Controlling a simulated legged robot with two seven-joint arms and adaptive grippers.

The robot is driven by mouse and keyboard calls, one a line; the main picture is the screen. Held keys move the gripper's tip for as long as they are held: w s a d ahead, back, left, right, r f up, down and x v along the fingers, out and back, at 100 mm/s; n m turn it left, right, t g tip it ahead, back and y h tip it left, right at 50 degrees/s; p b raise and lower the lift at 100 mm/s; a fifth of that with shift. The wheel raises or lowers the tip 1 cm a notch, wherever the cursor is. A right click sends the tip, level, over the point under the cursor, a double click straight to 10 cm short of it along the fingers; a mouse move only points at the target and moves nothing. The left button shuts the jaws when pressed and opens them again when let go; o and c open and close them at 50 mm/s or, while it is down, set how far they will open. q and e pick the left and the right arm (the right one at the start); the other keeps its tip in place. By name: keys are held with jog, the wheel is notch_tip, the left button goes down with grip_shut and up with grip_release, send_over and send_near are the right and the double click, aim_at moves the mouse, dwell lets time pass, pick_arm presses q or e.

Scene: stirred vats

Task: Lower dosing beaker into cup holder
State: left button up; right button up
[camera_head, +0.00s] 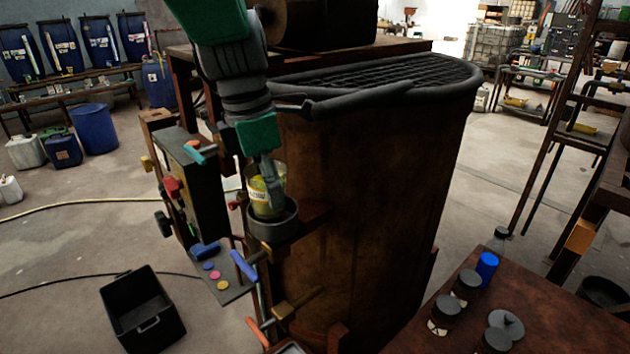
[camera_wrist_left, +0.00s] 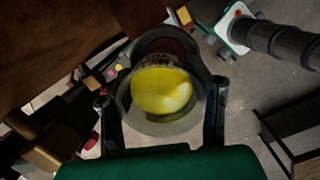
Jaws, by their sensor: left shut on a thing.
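The dosing beaker (camera_head: 262,198) is clear with yellow contents and a printed label. My left gripper (camera_head: 269,176) comes down from above and is shut on it. The beaker's lower part sits within the dark round cup holder (camera_head: 272,222) on the side of the rusty vat; whether its base touches the bottom is hidden. My right gripper is not in view.
The large rusty vat (camera_head: 370,180) with a grated top stands right behind the holder. A control box (camera_head: 194,185) and a small panel with coloured buttons (camera_head: 218,275) are at its left. A black crate (camera_head: 142,308) lies on the floor. A table (camera_head: 545,305) with dark-lidded jars is at lower right.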

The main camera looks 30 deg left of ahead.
pick_arm(q)
jog(key=shift+a+f, duration=0.15)
jog(key=shift+f, duration=0.25)
jog(key=shift+f, duration=0.6)
jog(key=o, duration=1.3)
jog(key=shift+o, duration=0.2)
